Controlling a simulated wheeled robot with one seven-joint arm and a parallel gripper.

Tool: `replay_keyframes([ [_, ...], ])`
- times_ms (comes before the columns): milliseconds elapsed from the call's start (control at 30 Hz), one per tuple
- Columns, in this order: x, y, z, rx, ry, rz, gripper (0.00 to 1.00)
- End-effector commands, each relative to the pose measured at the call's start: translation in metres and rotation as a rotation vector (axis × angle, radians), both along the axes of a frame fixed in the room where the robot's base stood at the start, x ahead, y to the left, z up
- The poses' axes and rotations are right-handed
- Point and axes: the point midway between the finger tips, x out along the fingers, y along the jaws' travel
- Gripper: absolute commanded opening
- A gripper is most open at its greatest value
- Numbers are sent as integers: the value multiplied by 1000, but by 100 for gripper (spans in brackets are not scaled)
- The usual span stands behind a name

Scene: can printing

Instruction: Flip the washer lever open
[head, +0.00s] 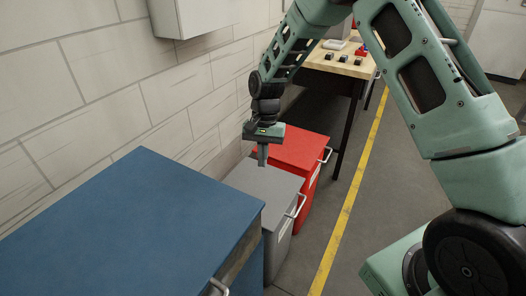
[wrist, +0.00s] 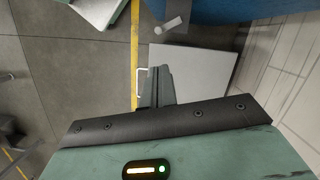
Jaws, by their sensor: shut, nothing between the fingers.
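I cannot make out a washer lever for certain in either view. The blue cabinet (head: 130,215) fills the lower left of the head view, with a pale handle (head: 218,287) on its front, cut by the bottom edge. The blue cabinet also shows at the top of the wrist view (wrist: 230,10), with a short pale bar (wrist: 172,22) beside it. My gripper (head: 263,158) points down above the grey bin, apart from the cabinet. In the wrist view my gripper (wrist: 160,75) has its fingers together, with nothing between them.
The grey bin (head: 265,190) stands between the blue cabinet and the red bin (head: 300,150). A wooden table (head: 340,66) with small items stands beyond. A block wall (head: 100,90) bounds the left. The floor by the yellow line (head: 345,215) is open.

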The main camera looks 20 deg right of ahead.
Motion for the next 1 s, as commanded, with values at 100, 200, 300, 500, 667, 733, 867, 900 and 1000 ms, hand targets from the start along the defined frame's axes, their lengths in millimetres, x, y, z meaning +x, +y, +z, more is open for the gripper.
replay_keyframes([
  [100, 4, -2, 15, 0, -3, 0, 0],
  [200, 5, -4, 22, 0, 0, -1, 0],
  [300, 5, -4, 25, 0, 0, -1, 0],
  [500, 5, -4, 26, 0, 0, 0, 0],
  [667, 5, -4, 26, 0, 0, 0, 0],
  [733, 5, -4, 26, 0, 0, 0, 0],
  [867, 2, 2, 31, 5, -7, 23, 0],
  [900, -4, 10, 37, 9, -15, 51, 0],
  [1000, -28, 38, 61, 26, -48, 172, 0],
])
